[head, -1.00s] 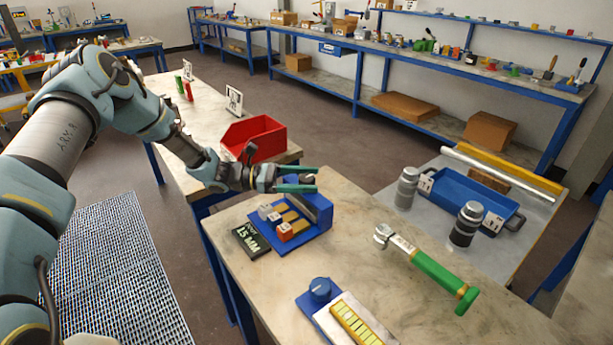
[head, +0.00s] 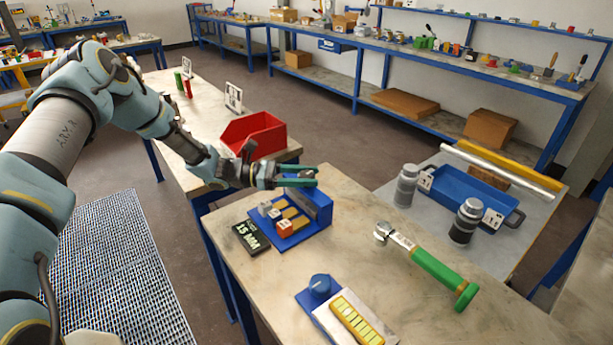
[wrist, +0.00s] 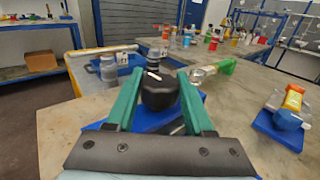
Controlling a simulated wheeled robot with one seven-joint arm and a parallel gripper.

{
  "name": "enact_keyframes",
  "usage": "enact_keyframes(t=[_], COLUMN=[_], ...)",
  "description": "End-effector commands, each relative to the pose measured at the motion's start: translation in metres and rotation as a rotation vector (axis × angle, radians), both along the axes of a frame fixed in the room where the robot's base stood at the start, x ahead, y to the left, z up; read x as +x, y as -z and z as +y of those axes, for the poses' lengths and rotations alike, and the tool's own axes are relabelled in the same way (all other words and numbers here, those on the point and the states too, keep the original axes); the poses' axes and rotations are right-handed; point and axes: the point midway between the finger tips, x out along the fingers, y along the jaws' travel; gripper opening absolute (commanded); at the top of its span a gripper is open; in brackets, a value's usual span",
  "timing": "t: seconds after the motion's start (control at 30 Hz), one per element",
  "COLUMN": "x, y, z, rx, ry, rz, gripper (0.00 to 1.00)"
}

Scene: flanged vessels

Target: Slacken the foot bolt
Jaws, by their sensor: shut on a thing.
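My gripper (head: 316,177) has teal fingers and is over the blue fixture (head: 322,205) on the near bench. In the wrist view, my gripper (wrist: 160,75) is shut on a rounded black knob-like piece (wrist: 160,92) with a white mark. What lies below this piece is hidden. I cannot make out the foot bolt.
A blue tray (head: 462,181) and two grey-and-black cylinders (head: 406,186) (head: 466,222) stand on the side table to the right. A red bin (head: 252,136) is behind my gripper.

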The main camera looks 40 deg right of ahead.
Motion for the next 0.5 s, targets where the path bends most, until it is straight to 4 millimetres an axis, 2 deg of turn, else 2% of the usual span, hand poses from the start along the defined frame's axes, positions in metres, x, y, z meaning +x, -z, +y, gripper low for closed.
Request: enact_keyframes(t=[0.27,0.5], x=[0.0003,0.0003], y=[-0.0006,-0.0016], z=[0.0007,0.0018], rx=[0.001,0.003], ry=[-0.044,-0.187], rz=[0.001,0.006], gripper=[0.00,0.00])
